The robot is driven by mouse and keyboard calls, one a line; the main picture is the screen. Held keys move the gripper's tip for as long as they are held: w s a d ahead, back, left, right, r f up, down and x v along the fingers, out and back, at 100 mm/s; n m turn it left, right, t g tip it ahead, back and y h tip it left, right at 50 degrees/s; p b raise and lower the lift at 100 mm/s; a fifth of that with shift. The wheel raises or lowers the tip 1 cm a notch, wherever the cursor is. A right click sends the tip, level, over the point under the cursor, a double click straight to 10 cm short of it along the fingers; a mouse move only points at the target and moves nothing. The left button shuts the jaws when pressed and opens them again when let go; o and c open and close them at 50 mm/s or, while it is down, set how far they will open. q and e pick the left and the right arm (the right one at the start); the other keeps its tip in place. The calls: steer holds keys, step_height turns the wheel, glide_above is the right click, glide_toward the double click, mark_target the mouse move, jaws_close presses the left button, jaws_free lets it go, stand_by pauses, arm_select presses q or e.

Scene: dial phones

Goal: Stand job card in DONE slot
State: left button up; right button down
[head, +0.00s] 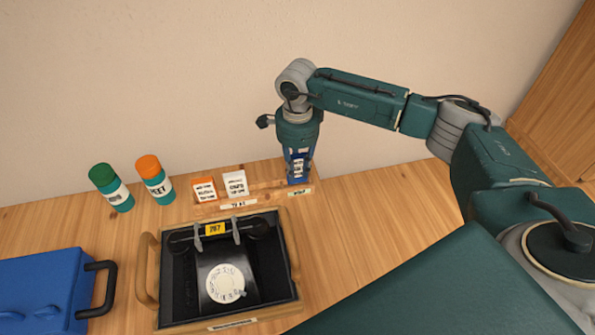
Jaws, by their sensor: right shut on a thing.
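My right gripper (299,168) reaches down at the right end of a low wooden card rack (267,190). It is shut on a blue job card (298,173) with a white printed label. The card is upright, its lower edge at the rack, just behind a small label (300,192) that seems to read DONE. I cannot tell whether the card sits fully in the slot. An orange-topped card (204,189) and a white card (235,183) stand at the rack's left part, behind another label (238,204). My left gripper is not in view.
A wooden tray (148,270) holding a black dial phone (205,275) with a yellow 267 tag (215,229) is in front of the rack. A green-capped bottle (112,190), an orange-capped bottle (155,182) and a blue case (45,290) are left. The wall rises behind.

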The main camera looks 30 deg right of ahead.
mark_target(297, 157)
step_height(297, 157, down, 2)
steer(key=shift+f, duration=0.25)
steer(key=shift+f, duration=0.1)
steer(key=shift+f, duration=0.15)
steer(key=c, duration=1.5)
jaws_free()
steer(key=shift+c, duration=0.2)
steer(key=shift+r, duration=0.25)
steer(key=shift+r, duration=0.2)
step_height(297, 157, up, 10)
steer(key=b, duration=0.3)
steer(key=shift+r, duration=0.85)
